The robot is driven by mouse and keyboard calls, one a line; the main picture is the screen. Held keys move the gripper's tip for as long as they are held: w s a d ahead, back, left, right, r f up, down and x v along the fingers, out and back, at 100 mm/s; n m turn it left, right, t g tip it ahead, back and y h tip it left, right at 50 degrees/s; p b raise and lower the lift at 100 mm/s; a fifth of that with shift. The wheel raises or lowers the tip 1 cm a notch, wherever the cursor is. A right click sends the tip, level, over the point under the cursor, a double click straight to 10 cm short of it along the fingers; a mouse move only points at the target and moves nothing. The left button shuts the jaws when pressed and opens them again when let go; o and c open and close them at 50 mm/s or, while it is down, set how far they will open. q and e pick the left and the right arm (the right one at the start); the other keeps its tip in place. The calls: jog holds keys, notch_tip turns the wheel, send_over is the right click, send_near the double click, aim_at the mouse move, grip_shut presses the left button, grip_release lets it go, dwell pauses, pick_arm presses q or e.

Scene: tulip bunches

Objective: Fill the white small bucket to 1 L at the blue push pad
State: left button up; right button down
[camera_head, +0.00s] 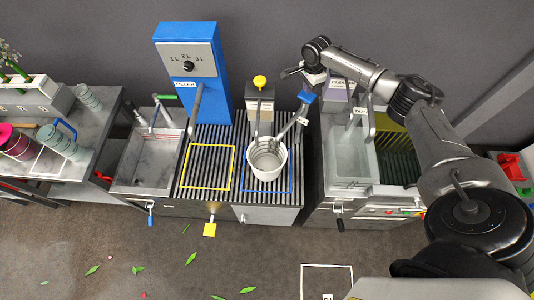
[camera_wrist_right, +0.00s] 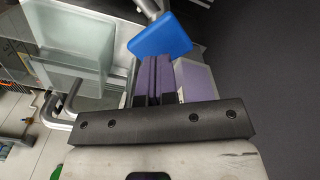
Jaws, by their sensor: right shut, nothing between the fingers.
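The white small bucket (camera_head: 267,160) stands upright on the slatted grate, inside the blue outlined square, below a spout and a slanted lever arm. Its content cannot be made out. The blue push pad (camera_head: 306,96) is at the top of that lever arm, to the right behind the bucket. It also shows in the right wrist view (camera_wrist_right: 160,35). My right gripper (camera_head: 312,76) is just behind and above the pad. In the right wrist view its purple fingers (camera_wrist_right: 158,78) are shut and empty, with the tips close to the pad; contact cannot be told. My left gripper is out of view.
A blue filler tower (camera_head: 197,80) with a litre dial stands at the back left. A yellow knob (camera_head: 260,81) tops a box behind the bucket. A yellow outlined square (camera_head: 208,187) is empty. Sinks flank the grate; a cleaner dispenser (camera_head: 337,90) stands right of the pad.

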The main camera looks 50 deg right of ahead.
aim_at(307, 96)
jog(key=shift+f, duration=0.1)
dwell(0.5)
jog(key=shift+f, duration=1.85)
dwell(5.5)
